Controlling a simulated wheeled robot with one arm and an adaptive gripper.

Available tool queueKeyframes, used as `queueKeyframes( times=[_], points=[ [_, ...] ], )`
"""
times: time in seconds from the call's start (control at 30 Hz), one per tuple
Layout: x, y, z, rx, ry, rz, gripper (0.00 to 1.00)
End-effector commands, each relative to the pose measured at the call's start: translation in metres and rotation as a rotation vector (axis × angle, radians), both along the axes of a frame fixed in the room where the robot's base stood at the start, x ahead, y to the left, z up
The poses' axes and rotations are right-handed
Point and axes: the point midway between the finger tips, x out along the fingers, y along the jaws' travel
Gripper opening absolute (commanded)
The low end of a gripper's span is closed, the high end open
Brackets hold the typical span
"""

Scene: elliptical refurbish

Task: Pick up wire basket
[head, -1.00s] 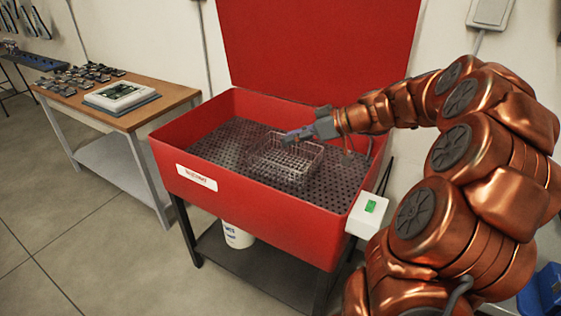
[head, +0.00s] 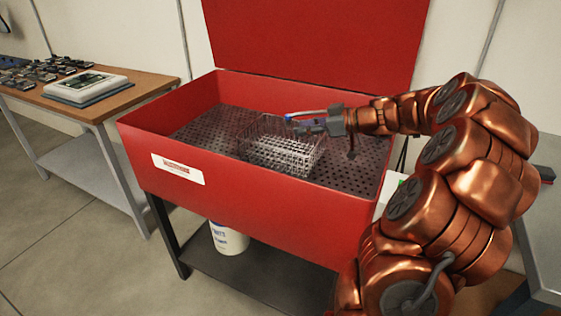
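The wire basket (head: 278,155) is a rectangular metal mesh basket. It sits in the red parts washer (head: 265,205), on or just above its perforated tray; the exact height is hard to tell. My gripper (head: 291,122) reaches in from the right, with its fingers at the basket's upper rim. The fingers are small and partly overlap the rim, so I cannot tell whether they are closed on it.
The washer's red lid (head: 315,45) stands open behind. A wooden table (head: 120,100) with a white device (head: 86,86) is at left. A white bucket (head: 229,238) stands on the shelf below. A grey surface edge (head: 540,215) is at far right.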

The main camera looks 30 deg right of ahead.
Motion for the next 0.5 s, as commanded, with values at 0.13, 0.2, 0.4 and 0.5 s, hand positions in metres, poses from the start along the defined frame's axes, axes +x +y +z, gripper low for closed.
queueKeyframes(
  times=[0.13,0.2,0.4,0.5],
  points=[
    [0.001,0.003,-0.041,0.000,0.000,0.004,0.33],
    [0.002,0.003,-0.050,0.000,0.000,0.005,0.33],
    [0.002,0.004,-0.060,0.000,0.000,0.007,0.33],
    [0.007,0.007,-0.062,-0.001,0.001,0.008,0.33]
  ],
)
